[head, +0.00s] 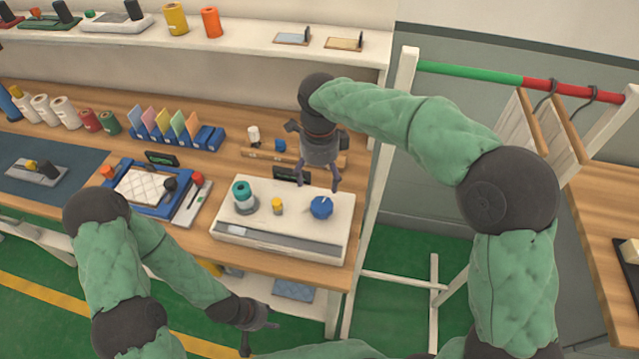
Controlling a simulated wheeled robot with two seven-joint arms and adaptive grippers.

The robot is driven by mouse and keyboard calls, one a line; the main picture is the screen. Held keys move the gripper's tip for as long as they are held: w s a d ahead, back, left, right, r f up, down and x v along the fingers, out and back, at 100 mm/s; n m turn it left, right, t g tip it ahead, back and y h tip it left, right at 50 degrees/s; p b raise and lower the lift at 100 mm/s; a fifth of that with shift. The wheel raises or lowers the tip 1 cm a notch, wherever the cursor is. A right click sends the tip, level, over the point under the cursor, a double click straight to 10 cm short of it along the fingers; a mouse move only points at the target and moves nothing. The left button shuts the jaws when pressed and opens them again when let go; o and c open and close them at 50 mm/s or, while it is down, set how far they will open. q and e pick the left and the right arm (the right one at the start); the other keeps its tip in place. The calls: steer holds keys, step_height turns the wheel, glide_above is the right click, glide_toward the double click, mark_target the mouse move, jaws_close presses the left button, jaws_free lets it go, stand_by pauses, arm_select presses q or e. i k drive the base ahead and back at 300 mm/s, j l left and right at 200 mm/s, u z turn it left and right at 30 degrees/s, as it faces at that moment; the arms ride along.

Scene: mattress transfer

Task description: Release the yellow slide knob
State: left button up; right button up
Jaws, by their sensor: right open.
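The yellow slide knob (277,206) stands on top of a white panel box (228,236) near the table's front right. A teal knob (243,192) is to its left and a blue round dial (321,207) to its right. My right gripper (318,186) reaches in from above with its fingers spread and empty. Its tips are over the back of the box, near the blue dial and apart from the yellow knob. My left gripper (262,338) is low, in front of the table, with its fingers apart and nothing between them.
A blue tray (125,196) with a white pad and a grey lever unit (190,208) lie left of the box. Card holders (178,135) and several rolls stand further left. A white rack frame (388,150) with a green and red bar rises at the right.

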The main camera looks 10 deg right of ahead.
mark_target(277, 202)
steer(key=k, duration=1)
